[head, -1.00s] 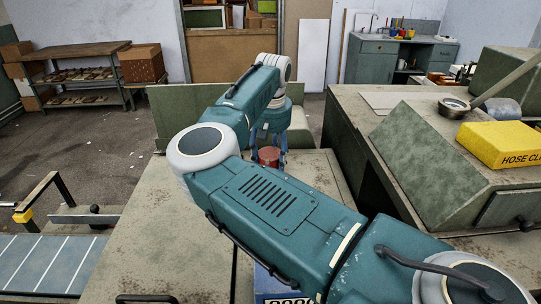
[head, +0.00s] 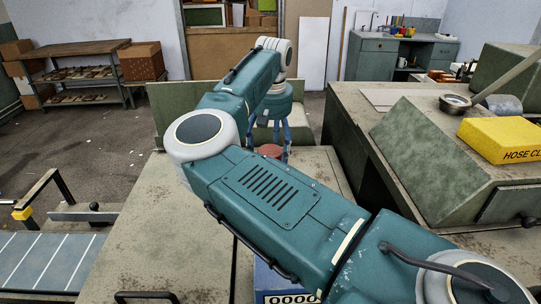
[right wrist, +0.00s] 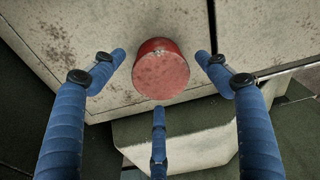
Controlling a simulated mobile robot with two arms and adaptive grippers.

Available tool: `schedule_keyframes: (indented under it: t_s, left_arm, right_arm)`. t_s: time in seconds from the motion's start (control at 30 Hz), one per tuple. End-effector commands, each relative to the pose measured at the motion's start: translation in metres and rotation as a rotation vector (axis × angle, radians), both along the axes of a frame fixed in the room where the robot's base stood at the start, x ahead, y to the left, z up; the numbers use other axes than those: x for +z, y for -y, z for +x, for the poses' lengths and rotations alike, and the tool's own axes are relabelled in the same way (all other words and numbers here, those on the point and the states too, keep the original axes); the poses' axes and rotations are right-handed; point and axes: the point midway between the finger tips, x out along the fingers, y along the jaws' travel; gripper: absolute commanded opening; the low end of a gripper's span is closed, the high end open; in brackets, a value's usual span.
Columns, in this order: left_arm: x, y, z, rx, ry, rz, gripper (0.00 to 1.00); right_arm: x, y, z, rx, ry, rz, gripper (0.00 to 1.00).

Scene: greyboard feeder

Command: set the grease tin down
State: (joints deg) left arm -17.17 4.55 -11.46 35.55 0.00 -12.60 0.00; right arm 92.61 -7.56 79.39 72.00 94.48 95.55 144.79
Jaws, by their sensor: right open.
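The grease tin (head: 270,151) is a small red round tin near the far edge of the worn beige worktop (head: 165,240). In the head view my arm hides its lower part. The right wrist view shows its red lid (right wrist: 162,76), and it appears to stand upright on the worktop. My right gripper (head: 272,141) is above and around the tin, with its blue fingers spread. In the right wrist view gaps show between the fingers and the tin. My left gripper is not in view.
A green sloped-sided bench (head: 435,165) stands at the right, with a yellow box (head: 505,140) and a round metal pan (head: 455,101) on it. A blue striped conveyor (head: 40,262) is at the lower left. A blue number counter (head: 285,297) shows at the front. The worktop left of my arm is clear.

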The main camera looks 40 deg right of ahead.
Motion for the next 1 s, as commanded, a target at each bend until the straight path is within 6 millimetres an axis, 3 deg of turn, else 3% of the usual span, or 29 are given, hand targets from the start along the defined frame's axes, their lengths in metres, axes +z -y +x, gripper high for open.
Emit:
schedule_keyframes:
  t_s: [0.2,0.4,0.6,1.0]
  left_arm:
    - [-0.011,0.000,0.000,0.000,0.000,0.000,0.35]
    - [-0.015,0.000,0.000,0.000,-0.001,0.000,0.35]
    - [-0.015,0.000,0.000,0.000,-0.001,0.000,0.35]
    - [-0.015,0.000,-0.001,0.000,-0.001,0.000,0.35]
  right_arm:
    - [0.048,-0.003,-0.004,0.001,0.004,0.000,0.75]
    - [0.080,-0.005,-0.007,0.000,0.002,0.001,0.75]
    - [0.092,-0.005,-0.009,-0.001,0.000,0.000,0.75]
    - [0.092,-0.006,-0.009,-0.001,-0.001,0.001,0.75]
